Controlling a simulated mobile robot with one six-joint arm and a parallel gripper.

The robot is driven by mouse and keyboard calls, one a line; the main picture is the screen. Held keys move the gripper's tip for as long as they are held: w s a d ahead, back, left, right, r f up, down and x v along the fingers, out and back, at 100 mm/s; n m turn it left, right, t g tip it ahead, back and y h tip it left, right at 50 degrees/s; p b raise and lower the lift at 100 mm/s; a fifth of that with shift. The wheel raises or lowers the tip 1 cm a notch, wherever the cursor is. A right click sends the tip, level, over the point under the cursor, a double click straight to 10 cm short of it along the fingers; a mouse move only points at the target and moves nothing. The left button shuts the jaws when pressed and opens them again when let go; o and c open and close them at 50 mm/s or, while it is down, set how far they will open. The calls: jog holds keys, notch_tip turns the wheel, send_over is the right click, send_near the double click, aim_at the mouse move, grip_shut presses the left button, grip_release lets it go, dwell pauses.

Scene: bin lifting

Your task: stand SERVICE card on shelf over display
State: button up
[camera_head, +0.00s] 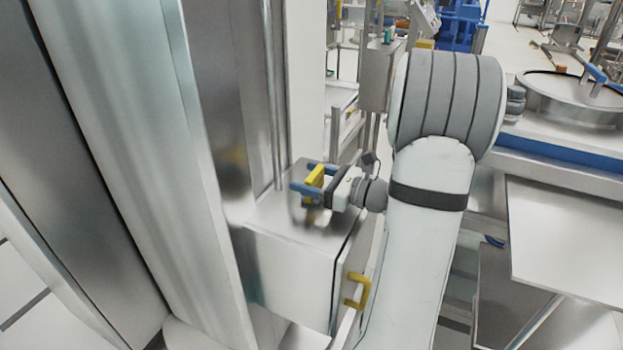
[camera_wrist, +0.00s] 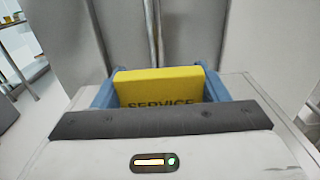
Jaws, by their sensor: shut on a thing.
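The yellow SERVICE card (camera_wrist: 160,86) is upright between the blue fingers of my gripper (camera_wrist: 162,92) in the wrist view, with its lettering facing the camera and its lower part hidden by the gripper body. In the head view the yellow card (camera_head: 314,180) shows between the blue fingers of my gripper (camera_head: 308,184). My gripper is shut on it, just over the flat metal top of a steel cabinet (camera_head: 275,222). I cannot tell whether the card touches that top. The display is not clearly seen in either view.
A tall steel column (camera_head: 165,150) stands close on the left, and thin vertical rods rise behind the cabinet top. A yellow handle (camera_head: 358,291) sticks out from the cabinet's side. A steel table (camera_head: 570,235) and a round vessel (camera_head: 575,98) are at the right.

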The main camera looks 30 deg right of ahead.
jog(key=shift+f, duration=0.1)
jog(key=o, duration=1)
